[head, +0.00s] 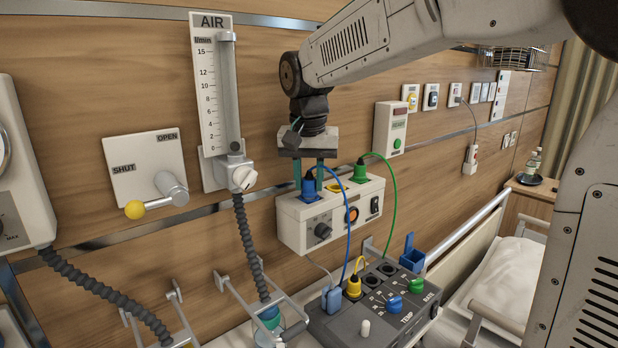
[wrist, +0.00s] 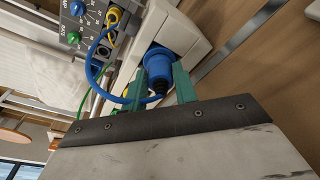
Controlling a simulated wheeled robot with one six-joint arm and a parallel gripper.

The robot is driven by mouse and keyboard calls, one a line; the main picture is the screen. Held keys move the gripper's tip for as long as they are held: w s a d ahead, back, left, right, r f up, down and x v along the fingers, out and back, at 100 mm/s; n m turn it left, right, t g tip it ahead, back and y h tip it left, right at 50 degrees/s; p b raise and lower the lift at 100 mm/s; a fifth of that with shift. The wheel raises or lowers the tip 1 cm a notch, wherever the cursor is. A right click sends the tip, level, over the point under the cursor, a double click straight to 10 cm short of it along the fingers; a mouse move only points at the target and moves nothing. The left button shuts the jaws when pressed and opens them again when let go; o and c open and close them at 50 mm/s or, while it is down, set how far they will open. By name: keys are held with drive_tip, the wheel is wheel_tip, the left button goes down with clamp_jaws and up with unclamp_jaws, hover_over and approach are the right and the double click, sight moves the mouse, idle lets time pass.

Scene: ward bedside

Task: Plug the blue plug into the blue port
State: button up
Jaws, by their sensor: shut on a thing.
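The blue plug (head: 309,185) is upright over the left end of the white box's top, and its blue cable arches down to the right. My gripper (head: 309,178) points down with its green fingers on either side of the plug. In the wrist view my gripper (wrist: 160,88) is shut on the blue plug (wrist: 159,72). The plug's front end meets the blue port (wrist: 153,52) in the white box; how deep it sits is hidden. In the head view the blue port (head: 309,199) shows as a blue edge under the plug.
The white box (head: 293,228) on the wall also has a yellow port (head: 334,186) and a green plug (head: 360,173) with a green cable. A grey control unit (head: 372,318) with several knobs stands below. The flowmeter (head: 212,95) and its hose are to the left.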

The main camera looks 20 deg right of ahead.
drive_tip(key=shift+f, duration=0.15)
idle(0.4)
drive_tip(key=o, duration=1)
drive_tip(key=shift+o, duration=0.2)
drive_tip(key=r, duration=0.5)
drive_tip(key=s+r, duration=0.1)
drive_tip(key=r, duration=0.1)
drive_tip(key=shift+a+r, duration=0.25)
drive_tip(key=shift+r, duration=0.15)
drive_tip(key=shift+n, duration=0.3)
drive_tip(key=s+d+f+n, duration=0.1)
drive_tip(key=s+f, duration=0.4)
drive_tip(key=s, duration=0.4)
drive_tip(key=s+d+f+n, duration=0.1)
drive_tip(key=s+f, duration=0.4)
drive_tip(key=s, duration=0.5)
drive_tip(key=s+d+f+n, duration=0.1)
drive_tip(key=s+f+n, duration=0.1)
drive_tip(key=s+f, duration=0.3)
drive_tip(key=s, duration=0.4)
drive_tip(key=shift+s+d+f+n+y, duration=0.35)
drive_tip(key=shift+d+f+n+y, duration=0.05)
